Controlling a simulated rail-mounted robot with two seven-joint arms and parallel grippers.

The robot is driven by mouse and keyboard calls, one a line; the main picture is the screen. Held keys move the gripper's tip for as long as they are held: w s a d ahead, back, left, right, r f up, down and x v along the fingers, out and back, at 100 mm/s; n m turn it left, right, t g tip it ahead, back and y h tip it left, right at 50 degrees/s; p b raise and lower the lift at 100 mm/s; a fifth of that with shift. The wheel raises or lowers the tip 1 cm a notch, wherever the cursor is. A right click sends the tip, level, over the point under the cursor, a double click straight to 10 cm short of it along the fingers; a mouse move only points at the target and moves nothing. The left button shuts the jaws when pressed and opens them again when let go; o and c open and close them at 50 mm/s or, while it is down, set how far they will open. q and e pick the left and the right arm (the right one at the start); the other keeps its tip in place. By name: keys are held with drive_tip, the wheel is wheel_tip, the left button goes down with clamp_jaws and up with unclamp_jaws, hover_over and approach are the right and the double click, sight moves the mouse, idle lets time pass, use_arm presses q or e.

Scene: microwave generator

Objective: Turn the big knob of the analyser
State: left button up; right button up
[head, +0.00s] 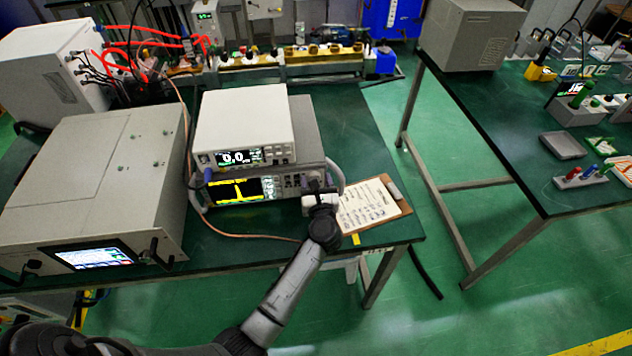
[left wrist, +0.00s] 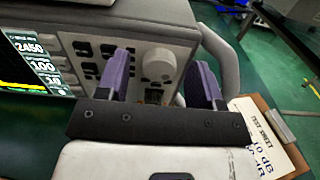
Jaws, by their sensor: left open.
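The analyser (head: 235,190) stands on the green table, with a yellow trace on its dark screen. Its big knob (left wrist: 158,66) is a pale round dial on the front panel in the left wrist view. My left gripper (head: 320,188) is in front of the right end of the analyser and hides the knob in the head view. In the left wrist view its two purple-padded fingers (left wrist: 160,78) are open, one on each side of the knob. Whether the pads touch the knob cannot be told. My right gripper is not in view.
A white instrument (head: 245,125) reading 0.0 sits on top of the analyser. A grey handle (left wrist: 222,62) juts out to the right of the knob. A clipboard (head: 398,208) lies right of the analyser. A large grey box with a screen (head: 95,185) stands left.

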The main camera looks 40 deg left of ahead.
use_arm(q)
drive_tip(key=shift+v, duration=3.8)
